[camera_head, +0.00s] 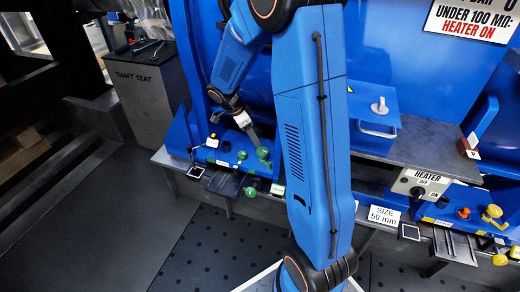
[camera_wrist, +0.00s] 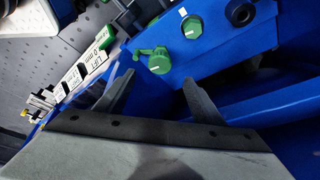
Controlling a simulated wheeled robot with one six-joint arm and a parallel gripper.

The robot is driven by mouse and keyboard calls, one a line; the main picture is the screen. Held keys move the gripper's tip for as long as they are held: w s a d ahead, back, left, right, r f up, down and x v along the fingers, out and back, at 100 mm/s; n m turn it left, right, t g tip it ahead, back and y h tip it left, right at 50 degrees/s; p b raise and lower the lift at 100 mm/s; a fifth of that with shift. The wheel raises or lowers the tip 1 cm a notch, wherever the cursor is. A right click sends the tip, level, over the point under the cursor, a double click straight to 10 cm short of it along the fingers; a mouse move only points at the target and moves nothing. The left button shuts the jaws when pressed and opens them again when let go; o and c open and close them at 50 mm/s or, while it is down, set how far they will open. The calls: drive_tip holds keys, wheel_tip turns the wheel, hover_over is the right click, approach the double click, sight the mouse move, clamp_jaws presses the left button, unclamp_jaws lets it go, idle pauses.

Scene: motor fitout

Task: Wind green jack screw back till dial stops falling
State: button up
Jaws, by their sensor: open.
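I cannot tell which is the jack screw. My gripper (camera_head: 252,134) is open, close to the upper knob; its spread fingers (camera_wrist: 160,82) hold nothing. A white strip reading LIFT (camera_wrist: 84,66) is left of the fingers. No dial reading is legible.
A grey SHAFT SEAT stand (camera_head: 140,88) is at the left. A heater switch box (camera_head: 420,186), a SIZE 50 mm sign (camera_head: 384,215) and yellow knobs (camera_head: 492,212) are at the right. My arm covers the middle. The floor (camera_head: 110,225) at lower left is clear.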

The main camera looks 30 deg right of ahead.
sight(262, 151)
drive_tip(key=x, duration=0.9)
drive_tip(key=shift+d+f, duration=0.15)
drive_tip(key=shift+f, duration=0.2)
drive_tip(key=c, duration=1.1)
drive_tip(key=shift+o, duration=0.2)
drive_tip(key=shift+n, duration=0.4)
drive_tip(key=shift+s+n+t, duration=0.2)
drive_tip(key=shift+n+t, duration=0.4)
drive_tip(key=shift+n, duration=0.75)
drive_tip(key=shift+s+n+t, duration=0.15)
drive_tip(key=shift+n+t, duration=0.45)
drive_tip(key=shift+n, duration=0.75)
drive_tip(key=o, duration=1.1)
drive_tip(key=shift+y, duration=0.3)
drive_tip(key=shift+c, duration=0.2)
